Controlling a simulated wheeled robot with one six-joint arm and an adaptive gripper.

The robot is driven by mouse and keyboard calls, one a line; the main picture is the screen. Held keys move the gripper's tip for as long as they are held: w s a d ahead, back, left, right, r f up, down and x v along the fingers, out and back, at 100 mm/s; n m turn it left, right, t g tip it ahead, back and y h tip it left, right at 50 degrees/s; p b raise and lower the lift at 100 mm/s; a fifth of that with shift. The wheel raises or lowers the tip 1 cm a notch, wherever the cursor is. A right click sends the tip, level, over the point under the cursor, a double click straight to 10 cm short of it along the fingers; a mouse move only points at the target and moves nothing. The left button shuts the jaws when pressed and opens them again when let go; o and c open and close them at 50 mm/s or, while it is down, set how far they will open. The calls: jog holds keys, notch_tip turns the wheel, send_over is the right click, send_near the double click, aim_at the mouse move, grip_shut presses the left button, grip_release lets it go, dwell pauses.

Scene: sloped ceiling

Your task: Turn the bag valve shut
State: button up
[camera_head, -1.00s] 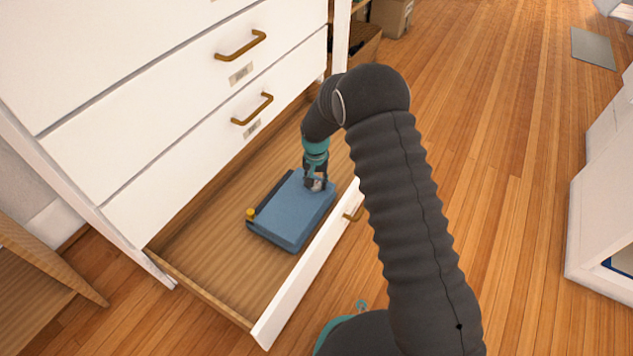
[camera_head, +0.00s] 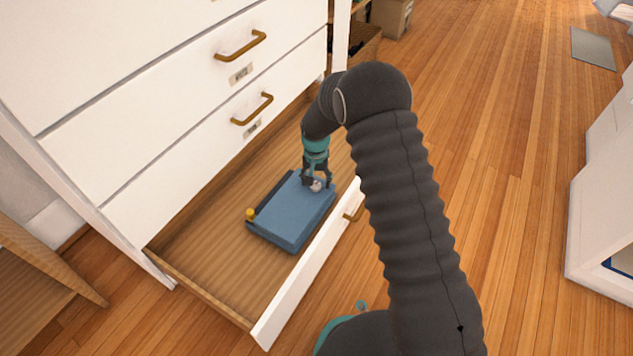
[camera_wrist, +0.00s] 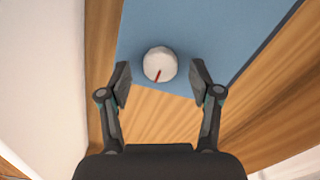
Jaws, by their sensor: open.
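A blue bag (camera_head: 292,212) lies flat in the open bottom drawer. A yellow cap (camera_head: 250,213) shows at its left corner. The valve (camera_head: 316,186), a round whitish knob, is at the bag's far right corner. In the wrist view the valve (camera_wrist: 160,64) carries a red mark pointing toward the lower left of the knob. My gripper (camera_head: 318,183) is at that corner. In the wrist view my gripper (camera_wrist: 160,84) is open, with one finger on each side of the knob and gaps between fingers and knob.
The drawer's white front (camera_head: 306,272) runs along the bag's right side, and the white cabinet (camera_head: 180,90) rises at the left. Bare drawer floor (camera_head: 205,255) lies left of the bag. Wooden floor is open at the right.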

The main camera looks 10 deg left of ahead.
aim_at(316, 184)
notch_tip(316, 184, up, 11)
dwell(0.4)
jog(key=shift+r, duration=0.1)
dwell(0.3)
jog(key=s+d+n+g, duration=0.1)
jog(key=s+d+n, duration=0.15)
jog(key=s, duration=0.35)
jog(key=s+d+r+m+t+p, duration=0.1)
jog(key=s+d+r+t+p, duration=0.1)
jog(key=s+d+r, duration=0.6)
jog(key=s+d+r+m+t+p, duration=0.1)
jog(key=s+d+r+p, duration=0.3)
jog(key=s+d+r, duration=0.5)
jog(key=s+d+r+m+t+p, duration=0.1)
jog(key=s+d+r, duration=0.7)
jog(key=r, duration=1.1)
jog(key=d+t+p, duration=0.1)
jog(key=d+t, duration=0.1)
jog(key=shift+s+t+p, duration=0.3)
jog(key=shift+s+p, duration=0.05)
jog(key=shift+p, duration=0.05)
